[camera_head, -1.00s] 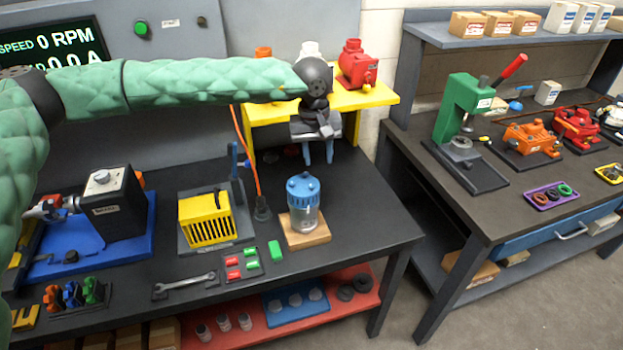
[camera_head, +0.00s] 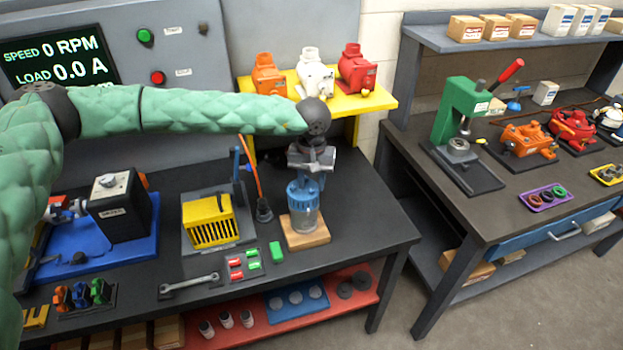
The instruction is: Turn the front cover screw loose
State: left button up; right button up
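My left gripper (camera_head: 308,182) hangs straight down over the clear jar (camera_head: 304,213) with the blue lid (camera_head: 303,192). The jar stands upright on a small wooden board on the black bench. The gripper's blue fingers reach the top of the lid and blend with its colour, so I cannot tell whether they touch or grip it. I cannot make out a front cover screw for certain. A black motor box (camera_head: 119,206) stands on a blue base at the left. My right gripper is out of view.
A yellow slotted block (camera_head: 209,222) and a blue-handled upright tool (camera_head: 237,165) stand left of the jar. Motors sit on a yellow shelf (camera_head: 375,101) behind. A second bench (camera_head: 440,205) stands right.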

pick_arm(q)
jog(key=shift+f, duration=0.5)
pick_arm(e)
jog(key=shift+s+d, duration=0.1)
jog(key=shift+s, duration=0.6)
pick_arm(q)
jog(key=shift+c, duration=0.5)
jog(key=c, duration=0.7)
grip_shut()
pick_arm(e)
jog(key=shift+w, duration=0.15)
